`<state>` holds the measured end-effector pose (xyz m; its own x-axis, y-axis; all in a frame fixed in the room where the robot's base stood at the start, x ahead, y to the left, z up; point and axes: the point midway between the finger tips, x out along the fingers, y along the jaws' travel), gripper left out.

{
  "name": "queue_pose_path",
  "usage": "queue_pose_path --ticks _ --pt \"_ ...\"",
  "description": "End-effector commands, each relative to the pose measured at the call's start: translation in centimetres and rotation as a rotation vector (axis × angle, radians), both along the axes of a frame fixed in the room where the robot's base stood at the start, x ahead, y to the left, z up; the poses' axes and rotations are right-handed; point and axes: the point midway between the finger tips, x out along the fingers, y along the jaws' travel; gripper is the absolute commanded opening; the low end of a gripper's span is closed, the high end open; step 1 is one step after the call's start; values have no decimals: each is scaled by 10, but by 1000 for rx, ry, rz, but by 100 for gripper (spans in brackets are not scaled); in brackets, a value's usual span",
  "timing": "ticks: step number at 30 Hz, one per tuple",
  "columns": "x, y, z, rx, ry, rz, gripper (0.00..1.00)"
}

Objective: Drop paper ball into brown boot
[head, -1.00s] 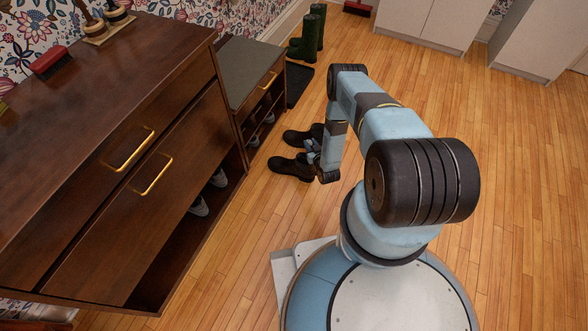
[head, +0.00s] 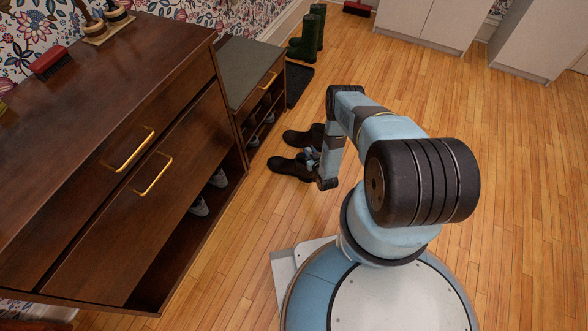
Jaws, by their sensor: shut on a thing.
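Two dark boots lie or stand on the wood floor beside the low bench: a nearer one (head: 288,168) and a farther one (head: 298,138). They look almost black, so I cannot tell which is the brown one. My gripper (head: 311,158) is small in the head view, at the right end of the boots, close to their shafts and partly hidden by my wrist. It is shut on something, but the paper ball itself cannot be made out. I cannot tell whether the gripper is over a boot opening or beside it.
A tall dark wood cabinet (head: 110,130) with brass handles fills the left. A low bench (head: 245,72) with shoes underneath stands behind it. Green rubber boots (head: 308,35) and a dark mat (head: 298,82) are farther back. The floor to the right is clear.

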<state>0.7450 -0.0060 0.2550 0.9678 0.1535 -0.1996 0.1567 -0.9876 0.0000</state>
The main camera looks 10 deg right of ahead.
Motion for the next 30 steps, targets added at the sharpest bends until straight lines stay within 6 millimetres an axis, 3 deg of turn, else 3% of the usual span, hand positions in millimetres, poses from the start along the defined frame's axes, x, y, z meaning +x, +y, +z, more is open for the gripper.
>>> queue_pose_path --ticks 2,3,12,22,30 --pt "0 0 0 0 0 0 0" --pt "0 0 0 0 0 0 32" --pt "0 0 0 0 0 0 60" --pt "-4 0 1 0 1 0 60" --pt "-44 -7 8 -1 4 0 60"
